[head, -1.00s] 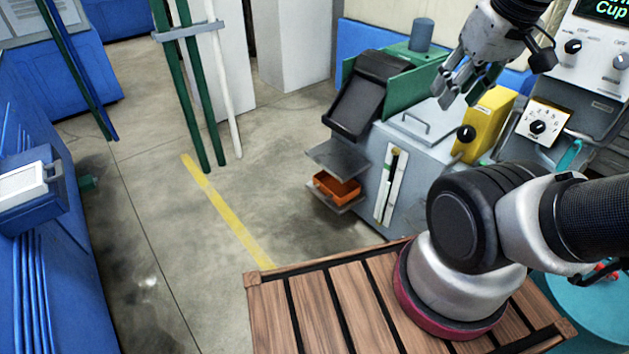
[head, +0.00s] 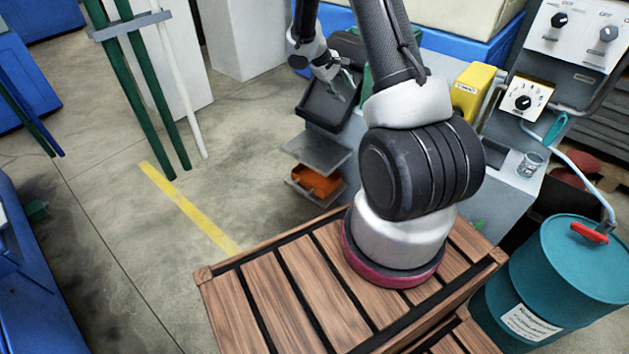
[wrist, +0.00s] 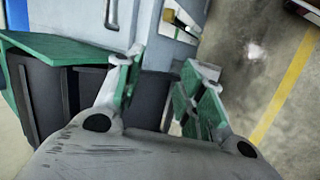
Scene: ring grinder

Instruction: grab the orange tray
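The orange tray (head: 316,182) sits low on the side of the grey machine, on a small ledge under a grey metal shelf (head: 317,152). I cannot make out the tray in the wrist view. My gripper (head: 342,82) is above and slightly right of the tray in the head view, over the machine's dark sloped chute (head: 322,108). In the wrist view, my gripper (wrist: 167,72) has its green-padded fingers spread apart with nothing between them. The dark chute (wrist: 55,95) lies below and left of the fingers there.
The shelf above the tray limits room over it. A wooden slatted platform (head: 285,290) carries my arm's base. Green posts (head: 150,100) stand at the left. Open floor with a yellow line (head: 185,205) lies left of the machine. A teal barrel (head: 580,265) stands right.

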